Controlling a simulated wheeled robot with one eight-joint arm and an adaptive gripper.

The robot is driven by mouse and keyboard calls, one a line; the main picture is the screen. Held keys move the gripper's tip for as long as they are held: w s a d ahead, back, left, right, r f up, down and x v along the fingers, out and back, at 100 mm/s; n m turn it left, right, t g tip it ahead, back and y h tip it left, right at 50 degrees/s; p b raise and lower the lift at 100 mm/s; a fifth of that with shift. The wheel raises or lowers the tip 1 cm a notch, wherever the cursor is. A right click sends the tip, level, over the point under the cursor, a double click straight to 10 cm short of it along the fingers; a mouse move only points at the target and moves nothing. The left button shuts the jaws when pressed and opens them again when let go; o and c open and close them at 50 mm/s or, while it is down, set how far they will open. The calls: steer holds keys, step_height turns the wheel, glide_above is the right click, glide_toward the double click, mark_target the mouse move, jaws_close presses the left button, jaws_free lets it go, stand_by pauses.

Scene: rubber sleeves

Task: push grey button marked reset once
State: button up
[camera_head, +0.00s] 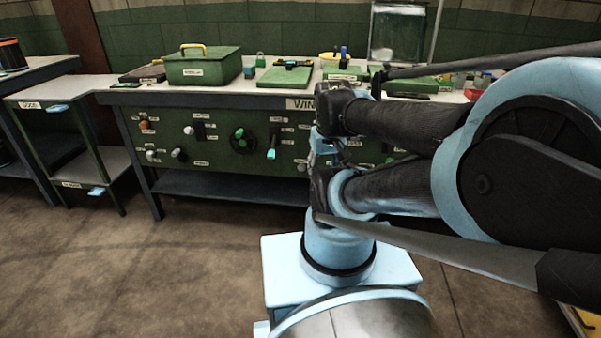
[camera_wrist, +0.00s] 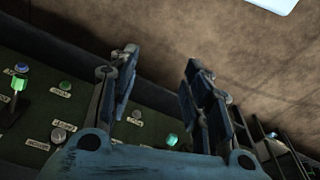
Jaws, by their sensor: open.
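The green control panel (camera_head: 215,168) is the front of the long bench, with several knobs, buttons and small labels. I cannot read a reset label in either view. In the wrist view a grey round button (camera_wrist: 58,135) sits at the lower left, with a paler grey one (camera_wrist: 135,117) beside the left finger and a teal one (camera_wrist: 171,139) between the fingers. Any of the grey ones could be the reset button. My gripper (camera_wrist: 159,80) is open and empty, apart from these controls. In the head view my arm hides part of the panel's right side.
A green toolbox (camera_head: 204,67) stands on the bench top. A shelf unit (camera_head: 100,165) stands at the left. The brown floor (camera_head: 150,265) in front is clear.

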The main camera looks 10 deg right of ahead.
jaws_close()
stand_by(1.1)
